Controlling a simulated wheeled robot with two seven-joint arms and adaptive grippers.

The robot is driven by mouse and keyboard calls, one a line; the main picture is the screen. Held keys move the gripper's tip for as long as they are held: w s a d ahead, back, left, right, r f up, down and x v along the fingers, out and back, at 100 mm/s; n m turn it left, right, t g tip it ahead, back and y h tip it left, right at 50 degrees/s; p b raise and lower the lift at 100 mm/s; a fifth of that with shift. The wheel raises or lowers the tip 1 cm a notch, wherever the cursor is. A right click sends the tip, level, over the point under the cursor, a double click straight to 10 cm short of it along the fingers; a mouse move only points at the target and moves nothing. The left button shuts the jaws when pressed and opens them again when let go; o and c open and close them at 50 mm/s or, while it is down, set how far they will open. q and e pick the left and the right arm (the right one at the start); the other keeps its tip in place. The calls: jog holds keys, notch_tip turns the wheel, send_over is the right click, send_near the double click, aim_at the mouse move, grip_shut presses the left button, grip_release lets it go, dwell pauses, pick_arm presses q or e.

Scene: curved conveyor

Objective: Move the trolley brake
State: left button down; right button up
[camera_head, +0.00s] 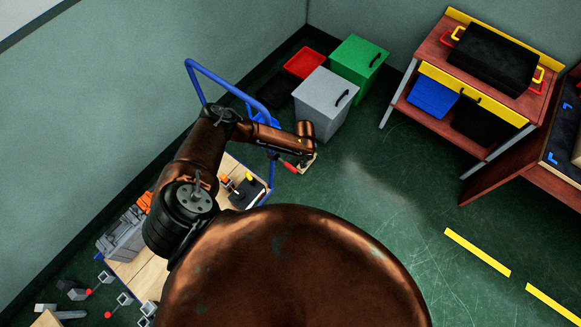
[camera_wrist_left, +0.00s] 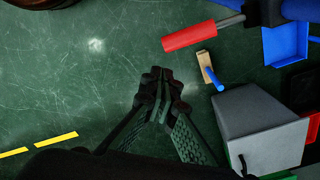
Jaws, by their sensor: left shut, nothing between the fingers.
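The trolley, with a wooden deck (camera_head: 140,277) and a blue push handle (camera_head: 228,88), stands along the left wall in the head view. The brake is a red lever (camera_head: 290,167) sticking out by the trolley's handle end. In the left wrist view the red lever (camera_wrist_left: 189,36) lies above and right of my left gripper, on a grey rod. My left gripper (camera_wrist_left: 159,76) is shut and empty, with its fingertips apart from the lever. In the head view it (camera_head: 303,157) is small and partly hidden by my wrist. My right gripper is not in view.
A grey bin (camera_head: 318,98), a green bin (camera_head: 357,62) and a red tray (camera_head: 304,63) stand behind. A wooden piece with a blue stick (camera_wrist_left: 207,68) is near the lever. A workbench (camera_head: 423,117) is at right. Green floor between is clear.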

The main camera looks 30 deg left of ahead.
aim_at(292, 167)
pick_arm(q)
jog(key=shift+g+y, duration=0.4)
jog(key=shift+y, duration=0.1)
jog(key=a+r, duration=0.2)
jog(key=s+a+r, duration=0.1)
jog(key=a, duration=0.1)
jog(key=shift+a+r, duration=0.1)
jog(key=shift+r, duration=0.3)
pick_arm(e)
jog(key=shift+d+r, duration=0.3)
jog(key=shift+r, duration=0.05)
pick_arm(q)
jog(key=shift+f, duration=0.1)
jog(key=shift+f+b, duration=0.35)
jog(key=shift+f, duration=0.15)
jog(key=f+b, duration=0.1)
jog(key=f, duration=0.1)
jog(key=f+b, duration=0.4)
jog(key=shift+s+a, duration=0.15)
jog(key=shift+s, duration=0.1)
jog(key=shift+r, duration=0.1)
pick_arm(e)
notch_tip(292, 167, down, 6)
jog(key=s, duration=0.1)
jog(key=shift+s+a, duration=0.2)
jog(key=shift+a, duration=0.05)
